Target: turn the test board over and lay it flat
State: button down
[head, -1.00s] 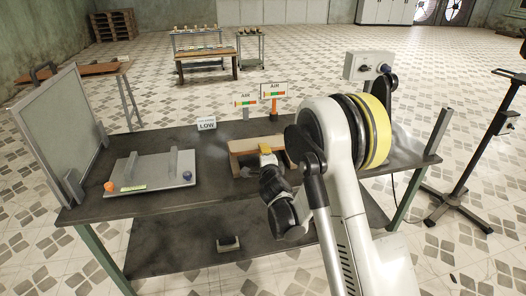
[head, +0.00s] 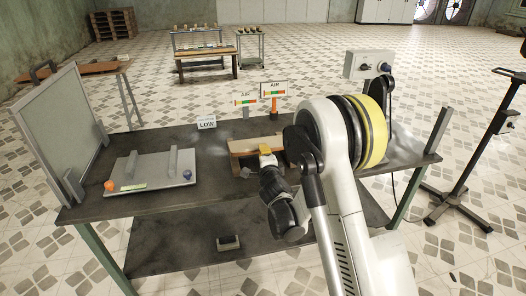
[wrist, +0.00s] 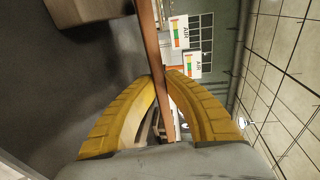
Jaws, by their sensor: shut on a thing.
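A wooden board with a tan face and a reddish-brown edge (head: 243,146) is at the middle of the dark workbench in the head view. My gripper (head: 266,151) reaches it from the front, with its yellow fingers at the board's near side. In the wrist view, the yellow fingers of my gripper (wrist: 162,78) are on either side of the thin brown edge of the board (wrist: 151,45) and shut on it. What lies under the board is mostly hidden by my gripper and arm.
On the workbench (head: 215,180), a grey plate with upright bars (head: 150,170) and a tall framed panel (head: 65,130) stand at the left. A LOW sign (head: 206,123) and two AIR signs (head: 273,90) stand behind the board. Bare bench lies between plate and board.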

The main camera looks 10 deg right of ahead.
jog(key=c, duration=1.5)
grip_release()
jog(key=shift+f, duration=0.1)
jog(key=shift+f, duration=2.4)
jog(key=o, duration=0.6)
